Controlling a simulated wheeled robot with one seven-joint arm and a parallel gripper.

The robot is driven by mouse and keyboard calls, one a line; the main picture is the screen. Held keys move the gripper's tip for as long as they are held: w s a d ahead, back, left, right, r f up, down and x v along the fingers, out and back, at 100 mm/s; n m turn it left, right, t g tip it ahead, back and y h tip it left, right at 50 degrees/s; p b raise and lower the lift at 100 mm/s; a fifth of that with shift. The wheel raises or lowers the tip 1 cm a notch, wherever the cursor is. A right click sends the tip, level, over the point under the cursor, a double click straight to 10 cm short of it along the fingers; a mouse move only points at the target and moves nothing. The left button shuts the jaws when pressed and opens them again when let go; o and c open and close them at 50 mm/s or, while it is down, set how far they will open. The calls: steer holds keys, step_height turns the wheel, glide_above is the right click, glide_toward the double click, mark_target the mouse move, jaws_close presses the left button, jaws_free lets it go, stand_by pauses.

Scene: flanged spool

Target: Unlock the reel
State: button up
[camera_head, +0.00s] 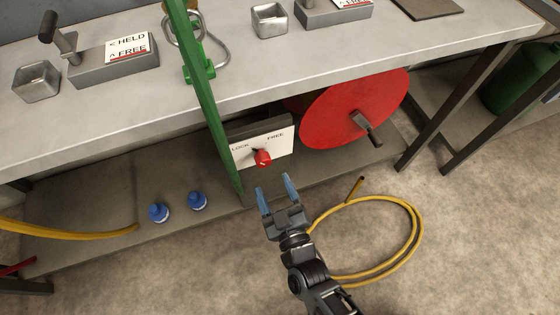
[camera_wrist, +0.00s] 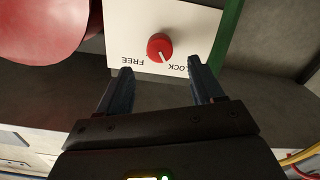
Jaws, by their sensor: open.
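A red knob (camera_head: 262,157) sits on a white plate (camera_head: 277,148) marked LOCK on the left and FREE on the right, under the bench. In the wrist view the plate is upside down, and the knob (camera_wrist: 160,47) has a white mark leaning toward the LOCK side. The red reel (camera_head: 335,110) with a dark crank handle (camera_head: 367,127) stands to the right of the plate. My gripper (camera_head: 277,188) is open and empty, in front of and below the knob. In the wrist view its fingertips (camera_wrist: 160,68) lie either side of the knob's line, apart from it.
A green post (camera_head: 205,105) rises just left of the plate. The bench (camera_head: 250,85) overhangs, carrying a HELD/FREE block (camera_head: 115,62) and metal cups. Two blue-capped items (camera_head: 158,212) are on the lower shelf. A yellow hose (camera_head: 415,235) lies coiled on the floor at right.

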mark_target(265, 164)
steer(key=shift+b+x, duration=0.55)
steer(key=shift+x, duration=3.4)
steer(key=shift+c, duration=0.2)
steer(key=c, duration=1)
steer(key=shift+m, duration=0.3)
steer(key=m+b, duration=0.2)
steer(key=m, duration=0.3)
steer(key=shift+f+m, duration=0.15)
steer(key=shift+m, duration=0.15)
steer(key=m+b, duration=0.2)
steer(key=m, duration=0.3)
steer(key=shift+m, duration=0.4)
steer(key=shift+m+b, duration=0.4)
steer(key=shift+m, duration=0.5)
